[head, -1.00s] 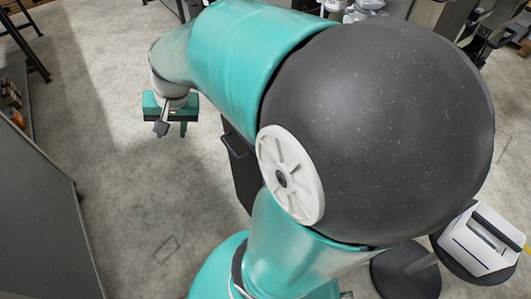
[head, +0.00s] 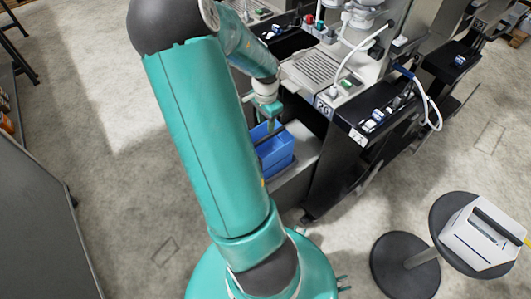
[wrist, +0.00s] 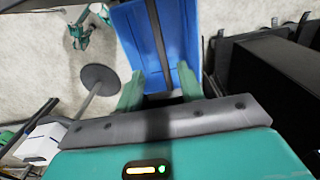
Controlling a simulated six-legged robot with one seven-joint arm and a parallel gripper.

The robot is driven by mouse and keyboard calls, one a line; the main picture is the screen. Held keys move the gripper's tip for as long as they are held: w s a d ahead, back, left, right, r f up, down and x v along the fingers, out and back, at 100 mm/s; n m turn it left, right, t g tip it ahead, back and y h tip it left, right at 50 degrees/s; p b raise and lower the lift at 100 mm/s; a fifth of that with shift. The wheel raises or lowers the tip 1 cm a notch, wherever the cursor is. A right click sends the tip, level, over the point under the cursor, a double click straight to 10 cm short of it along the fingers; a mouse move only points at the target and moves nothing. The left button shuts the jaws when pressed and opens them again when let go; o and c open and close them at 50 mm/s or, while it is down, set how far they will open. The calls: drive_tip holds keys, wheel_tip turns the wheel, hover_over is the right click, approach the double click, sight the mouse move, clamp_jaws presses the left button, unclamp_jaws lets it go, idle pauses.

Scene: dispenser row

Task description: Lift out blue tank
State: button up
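The blue tank (head: 278,152) sits low at the near left side of the dispenser in the head view, partly hidden by my arm. A dark bar runs across its top. In the wrist view the blue tank (wrist: 183,25) fills the upper middle, with the dark bar (wrist: 157,35) running along it. My gripper (head: 268,125) is just above the tank in the head view. In the wrist view my gripper (wrist: 159,86) has its two green fingers spread apart, with the tank beyond them. I see no contact with the bar.
A white box (head: 480,235) stands on a round dark stand at the lower right. A grey panel (head: 35,225) is at the left. Floor between is clear.

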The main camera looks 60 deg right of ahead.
sight(266, 136)
drive_tip(key=f, duration=0.9)
drive_tip(key=shift+d+f, duration=0.25)
drive_tip(key=shift+f, duration=0.05)
clamp_jaws()
idle(1.0)
